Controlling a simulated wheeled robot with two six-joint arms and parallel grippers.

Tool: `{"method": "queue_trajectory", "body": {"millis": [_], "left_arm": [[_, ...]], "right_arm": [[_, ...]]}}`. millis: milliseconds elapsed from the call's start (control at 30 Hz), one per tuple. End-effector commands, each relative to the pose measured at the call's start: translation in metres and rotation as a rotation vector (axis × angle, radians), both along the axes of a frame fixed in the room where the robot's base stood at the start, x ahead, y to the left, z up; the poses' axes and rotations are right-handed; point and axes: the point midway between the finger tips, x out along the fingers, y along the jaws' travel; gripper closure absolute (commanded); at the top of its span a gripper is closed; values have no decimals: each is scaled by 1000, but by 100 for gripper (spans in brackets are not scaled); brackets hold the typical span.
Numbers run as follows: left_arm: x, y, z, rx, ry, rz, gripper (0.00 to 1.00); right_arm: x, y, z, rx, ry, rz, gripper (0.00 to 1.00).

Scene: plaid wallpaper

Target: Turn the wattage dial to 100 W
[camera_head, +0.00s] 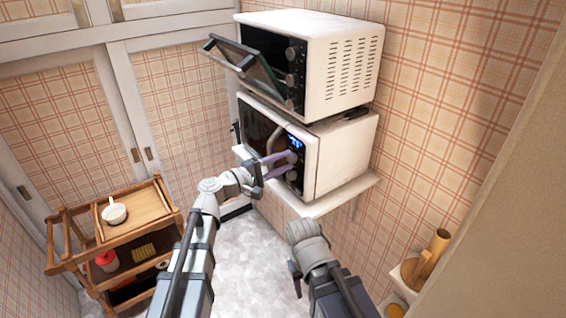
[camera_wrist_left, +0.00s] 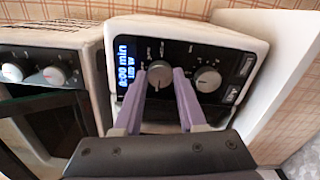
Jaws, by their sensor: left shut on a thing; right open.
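The white microwave (camera_head: 340,160) stands on a wall shelf. Its dark control panel has a lit blue display (camera_head: 295,142), which also shows in the left wrist view (camera_wrist_left: 127,75). It reads a time in minutes and a value in W, with small, unclear digits. Below the display are an upper dial (camera_wrist_left: 159,76) and a lower dial (camera_wrist_left: 208,80). My left gripper (camera_wrist_left: 165,80) is shut on the upper dial, a purple finger on either side. It reaches the panel in the head view (camera_head: 284,164). My right gripper (camera_head: 296,276) is open, low and away from the panel, mostly hidden by its wrist.
A white toaster oven (camera_head: 345,65) with its glass door (camera_head: 243,62) hanging open sits on top of the microwave. A wooden cart (camera_head: 155,205) with a white cup (camera_head: 114,212) stands at left. A small wall shelf (camera_head: 405,275) holds wooden items at right.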

Motion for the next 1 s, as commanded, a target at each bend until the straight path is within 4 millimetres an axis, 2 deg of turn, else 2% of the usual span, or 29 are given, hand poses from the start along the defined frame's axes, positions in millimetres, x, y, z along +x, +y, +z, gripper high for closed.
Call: {"method": "queue_trajectory", "body": {"millis": [233,267,500,800,1000], "left_arm": [[0,0,-1,0,2,1,100],[0,0,-1,0,2,1,59],[0,0,0,1,1,0,32],[-2,2,0,0,0,1,30],[-19,25,0,0,0,4,30]], "right_arm": [[0,0,0,0,0,0,50],[0,0,0,0,0,0,50],[0,0,0,0,0,0,50],[0,0,0,0,0,0,50],[0,0,0,0,0,0,50]]}}
